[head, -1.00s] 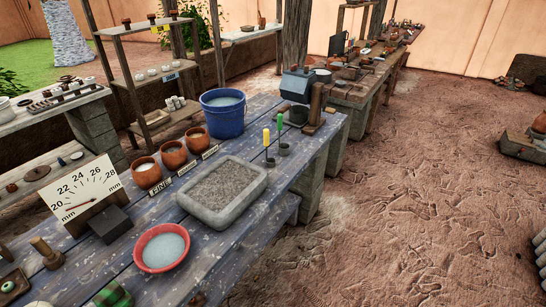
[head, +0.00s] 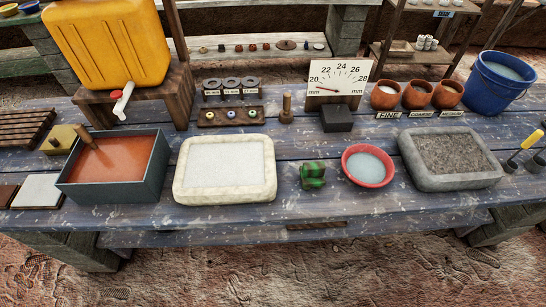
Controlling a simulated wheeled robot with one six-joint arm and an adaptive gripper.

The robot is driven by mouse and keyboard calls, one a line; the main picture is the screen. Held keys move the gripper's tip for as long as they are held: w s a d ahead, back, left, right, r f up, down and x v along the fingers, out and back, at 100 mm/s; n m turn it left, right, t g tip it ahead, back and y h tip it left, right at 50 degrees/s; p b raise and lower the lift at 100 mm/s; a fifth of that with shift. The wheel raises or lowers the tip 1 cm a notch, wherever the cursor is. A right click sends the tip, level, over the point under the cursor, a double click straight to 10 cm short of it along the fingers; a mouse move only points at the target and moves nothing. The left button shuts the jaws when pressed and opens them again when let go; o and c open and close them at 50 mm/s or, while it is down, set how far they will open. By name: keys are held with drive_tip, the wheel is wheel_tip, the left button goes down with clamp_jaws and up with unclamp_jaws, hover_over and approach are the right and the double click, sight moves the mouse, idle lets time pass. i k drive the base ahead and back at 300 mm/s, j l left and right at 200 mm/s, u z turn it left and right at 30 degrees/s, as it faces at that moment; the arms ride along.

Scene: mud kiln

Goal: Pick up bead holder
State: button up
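No thing in the head view is plainly marked as the bead holder. A small upright wooden peg on a round base (head: 287,108) stands on the blue table near its back edge. A low wooden rack (head: 229,117) with several bead-like rings lies left of it, below three labelled dark rings (head: 231,86). I cannot tell which of these is the bead holder. My gripper is not in view.
The blue plank table (head: 330,213) holds a yellow water canister (head: 108,42), a pale slab (head: 225,168), a green striped object (head: 313,176), a red bowl (head: 367,166), a grey stone trough (head: 450,158), a dial gauge (head: 338,78) and a blue bucket (head: 497,82). The front strip is mostly bare.

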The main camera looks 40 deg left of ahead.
sight(312, 174)
drive_tip(key=u, duration=0.85)
